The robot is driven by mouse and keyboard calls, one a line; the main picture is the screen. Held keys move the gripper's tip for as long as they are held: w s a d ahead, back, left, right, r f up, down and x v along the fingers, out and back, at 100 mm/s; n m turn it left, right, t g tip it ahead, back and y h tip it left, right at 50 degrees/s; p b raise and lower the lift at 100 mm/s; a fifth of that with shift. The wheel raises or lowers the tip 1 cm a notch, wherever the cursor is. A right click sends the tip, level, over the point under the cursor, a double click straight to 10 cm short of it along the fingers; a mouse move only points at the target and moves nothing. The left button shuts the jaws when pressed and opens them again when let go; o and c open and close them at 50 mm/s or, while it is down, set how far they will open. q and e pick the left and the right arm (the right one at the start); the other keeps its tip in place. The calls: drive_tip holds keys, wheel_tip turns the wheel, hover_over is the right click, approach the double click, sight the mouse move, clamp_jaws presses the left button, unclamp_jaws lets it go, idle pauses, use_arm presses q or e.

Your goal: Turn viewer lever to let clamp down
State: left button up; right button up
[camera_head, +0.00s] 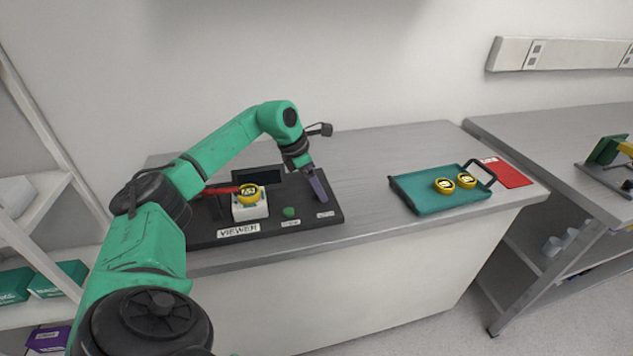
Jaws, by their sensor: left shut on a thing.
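The viewer is a dark base (265,228) on the grey bench, with a white "VIEWER" label at its front. A yellow-rimmed round piece (249,194) rests on its white block (250,210). A red bar (221,190), which looks like the clamp, reaches in from the left to the yellow piece; I cannot tell whether they touch. My left gripper (317,186) points down over the right end of the base, shut on what seems to be the viewer lever. The fingers hide most of the lever, so its angle is unclear. My right gripper is out of view.
A green knob (290,212) sits on the base, left of my gripper. A teal tray (420,205) with two yellow round pieces (455,183) stands to the right, beside a red sheet (508,173). Bare bench lies between viewer and tray. Another bench stands at far right.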

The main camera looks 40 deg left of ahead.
use_arm(q)
drive_tip(key=shift+r, duration=0.1)
idle(0.3)
drive_tip(key=o, duration=1.1)
drive_tip(key=shift+c, duration=0.2)
drive_tip(key=shift+a, duration=0.1)
drive_tip(key=v, duration=1.4)
drive_tip(key=shift+r, duration=0.25)
